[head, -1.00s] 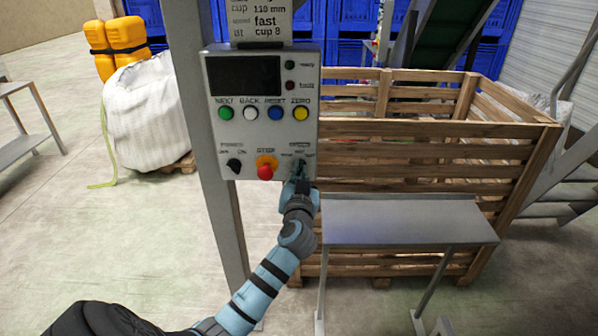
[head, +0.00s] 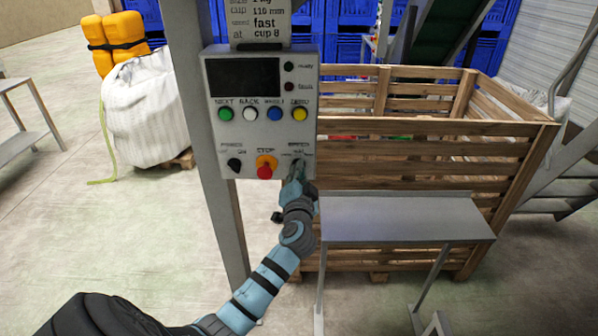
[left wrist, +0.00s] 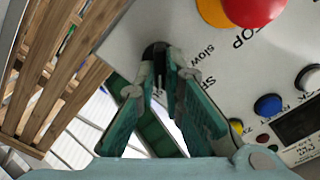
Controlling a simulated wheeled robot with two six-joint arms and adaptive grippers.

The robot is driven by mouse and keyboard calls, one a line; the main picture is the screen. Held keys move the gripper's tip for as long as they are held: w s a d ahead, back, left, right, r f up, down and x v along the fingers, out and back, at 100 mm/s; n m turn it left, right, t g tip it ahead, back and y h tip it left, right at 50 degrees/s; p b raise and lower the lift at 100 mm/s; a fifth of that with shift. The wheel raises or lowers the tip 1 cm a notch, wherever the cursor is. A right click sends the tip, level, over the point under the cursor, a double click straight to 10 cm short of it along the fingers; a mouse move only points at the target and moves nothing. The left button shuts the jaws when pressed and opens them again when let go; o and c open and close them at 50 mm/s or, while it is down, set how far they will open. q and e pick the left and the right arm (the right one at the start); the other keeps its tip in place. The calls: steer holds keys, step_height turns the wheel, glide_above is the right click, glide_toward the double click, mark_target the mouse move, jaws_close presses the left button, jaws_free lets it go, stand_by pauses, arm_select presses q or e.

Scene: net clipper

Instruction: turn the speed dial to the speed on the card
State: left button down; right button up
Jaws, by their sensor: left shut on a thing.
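The control box (head: 215,150) hangs on a grey post in the head view. The card (head: 262,22) above its screen shows "110 mm", "fast" and "cup 8". My left gripper (head: 297,172) is at the box's lower right corner, over the speed dial. In the left wrist view, my left gripper (left wrist: 165,62) is shut on the black speed dial (left wrist: 152,50). The word "Slow" shows beside the dial. The fingers hide much of the dial, and I cannot tell where its pointer stands. My right gripper is not in view.
The red stop button (head: 265,171) sits just left of the dial, with the black power knob (head: 234,164) further left. Coloured buttons run above. A grey bench (head: 400,218) and a wooden crate (head: 420,160) stand to the right.

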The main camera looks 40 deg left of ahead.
arm_select(q)
steer(key=shift+f, duration=0.15)
steer(key=c, duration=1.7)
jaws_free()
steer(key=v, duration=1.2)
